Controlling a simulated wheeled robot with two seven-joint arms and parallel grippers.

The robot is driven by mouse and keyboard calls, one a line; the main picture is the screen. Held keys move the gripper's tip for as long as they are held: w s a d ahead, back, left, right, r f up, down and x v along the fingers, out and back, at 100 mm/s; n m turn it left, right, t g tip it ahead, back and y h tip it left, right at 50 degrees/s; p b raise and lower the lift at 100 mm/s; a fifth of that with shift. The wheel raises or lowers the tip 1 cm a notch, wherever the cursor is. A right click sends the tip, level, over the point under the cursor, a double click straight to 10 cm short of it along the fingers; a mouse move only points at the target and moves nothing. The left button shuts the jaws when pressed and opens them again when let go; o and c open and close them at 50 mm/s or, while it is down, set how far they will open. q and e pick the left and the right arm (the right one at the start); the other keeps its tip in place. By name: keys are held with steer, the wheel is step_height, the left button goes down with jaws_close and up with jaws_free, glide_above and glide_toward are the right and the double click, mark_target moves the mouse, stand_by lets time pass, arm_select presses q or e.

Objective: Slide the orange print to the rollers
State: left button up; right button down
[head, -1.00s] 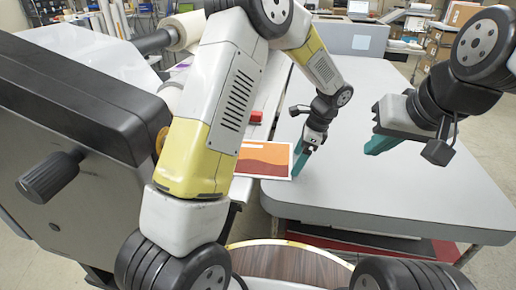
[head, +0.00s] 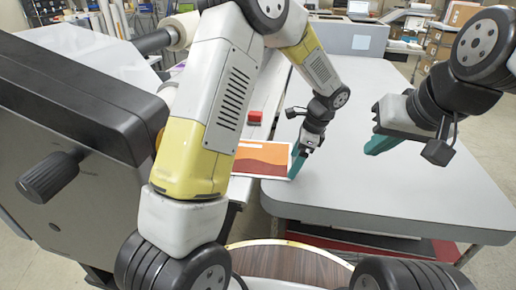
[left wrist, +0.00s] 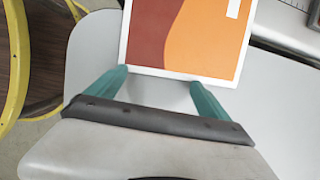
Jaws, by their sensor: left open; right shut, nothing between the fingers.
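The orange print (head: 263,157), orange and dark red with a white border, lies flat at the left edge of the grey table. My left arm hides its left part. My left gripper (head: 297,165) is open, low at the print's right edge. In the left wrist view its two teal fingers (left wrist: 158,78) are apart, tips at the near edge of the print (left wrist: 190,35); I cannot tell whether they touch it. My right gripper (head: 380,145) is shut and empty above the table. The laminator (head: 90,165) stands at the left; its rollers at the print are hidden by my arm.
The grey table (head: 410,195) is clear to the right of the print. A small red block (head: 255,116) sits beyond the print. A white roll (head: 184,31) is mounted on the laminator. A grey box (head: 345,36) stands at the table's far end.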

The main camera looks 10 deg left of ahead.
mark_target(280, 160)
arm_select(q)
steer(key=shift+a, duration=1.15)
steer(key=shift+d, duration=0.3)
steer(key=shift+w, duration=0.15)
steer(key=shift+w, duration=0.55)
steer(key=shift+a, duration=1.55)
steer(key=shift+d, duration=0.25)
steer(key=shift+w, duration=0.1)
steer(key=shift+w, duration=0.55)
steer(key=shift+a, duration=0.4)
